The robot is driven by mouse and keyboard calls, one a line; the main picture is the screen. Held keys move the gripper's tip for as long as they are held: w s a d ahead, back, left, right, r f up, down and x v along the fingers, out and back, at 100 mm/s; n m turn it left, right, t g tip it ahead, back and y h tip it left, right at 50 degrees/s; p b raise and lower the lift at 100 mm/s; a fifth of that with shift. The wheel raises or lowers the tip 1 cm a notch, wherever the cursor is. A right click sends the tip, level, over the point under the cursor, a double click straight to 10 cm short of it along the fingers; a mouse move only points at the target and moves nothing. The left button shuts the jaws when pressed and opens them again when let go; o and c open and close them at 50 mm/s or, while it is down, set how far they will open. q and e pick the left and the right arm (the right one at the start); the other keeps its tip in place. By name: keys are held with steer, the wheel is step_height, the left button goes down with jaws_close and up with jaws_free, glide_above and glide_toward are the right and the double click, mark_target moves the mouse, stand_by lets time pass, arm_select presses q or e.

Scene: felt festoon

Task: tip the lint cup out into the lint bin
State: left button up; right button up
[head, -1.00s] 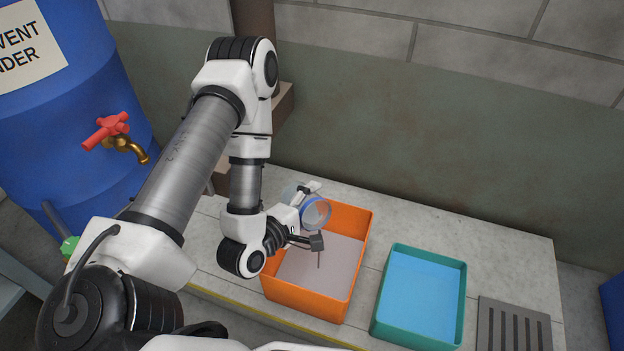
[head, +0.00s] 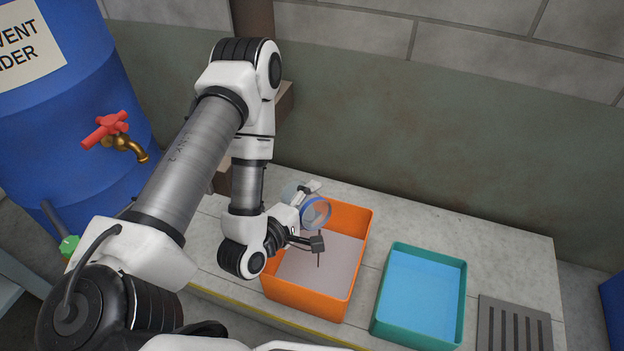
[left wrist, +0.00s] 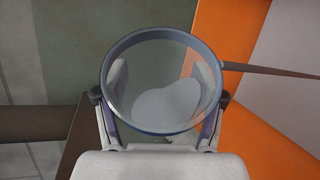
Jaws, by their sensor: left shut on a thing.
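My left gripper (head: 316,216) is shut on a clear cup with a blue rim (head: 316,213), which I take as the lint cup. It is tipped on its side above an orange bin (head: 284,293) holding a flat grey-pink fill. The cup also shows in the left wrist view (left wrist: 135,98), between both fingers, with a pale grey patch seen inside it. In the head view a short dark line hangs below the fingertip. My right gripper is out of view.
A teal bin (head: 463,308) with a flat blue fill stands right of the orange bin, with a slotted grey grate (head: 513,325) beyond it. A blue barrel (head: 60,120) with a red-handled tap (head: 107,128) stands at left. The wall is behind the bench (head: 500,254).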

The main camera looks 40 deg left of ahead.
arm_select(q)
steer(key=shift+f+m+b, duration=0.2)
steer(key=shift+m+b, duration=0.1)
stand_by(0.9)
steer(key=shift+d+m+t+p, duration=0.15)
steer(key=shift+m+t+p, duration=0.2)
steer(key=shift+p, duration=0.2)
steer(key=shift+w+d+m+h+p, duration=0.15)
steer(key=shift+m+h+p, duration=0.2)
steer(key=shift+m+h, duration=0.25)
steer(key=shift+f, duration=0.1)
steer(key=shift+f, duration=0.15)
steer(key=shift+f+b, duration=0.1)
steer(key=shift+b, duration=0.5)
steer(key=shift+d+m, duration=0.1)
steer(key=shift+m, duration=0.15)
